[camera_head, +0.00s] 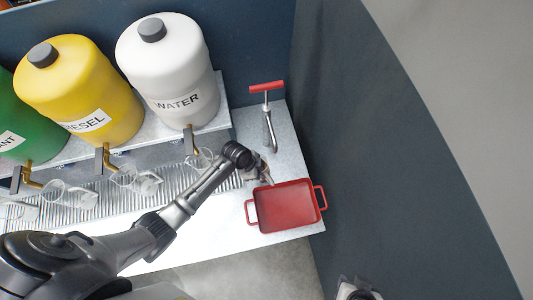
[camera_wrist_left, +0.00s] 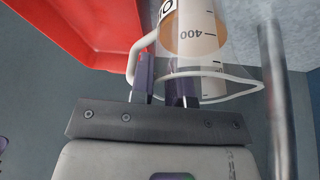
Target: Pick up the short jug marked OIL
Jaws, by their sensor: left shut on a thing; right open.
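In the left wrist view a clear jug (camera_wrist_left: 207,48) stands out just beyond the fingers. It has a white scale with a 400 mark, the letters "OI" partly cut off at the top edge, and an amber patch. My left gripper (camera_wrist_left: 164,80) is shut on the jug at its near side; exactly which part lies between the fingers is hard to tell. In the head view my left gripper (camera_head: 258,174) is at the left back corner of the red tray, and the jug is mostly hidden there. My right gripper (camera_head: 355,291) shows only partly at the bottom edge, open.
The red tray (camera_head: 288,207) with side handles sits at the bench's right end. A red-handled tool (camera_head: 267,115) stands behind it. White WATER (camera_head: 170,65), yellow DIESEL (camera_head: 80,90) and green (camera_head: 30,125) tanks stand on a shelf, with clear jugs (camera_head: 124,175) below. A dark wall is right.

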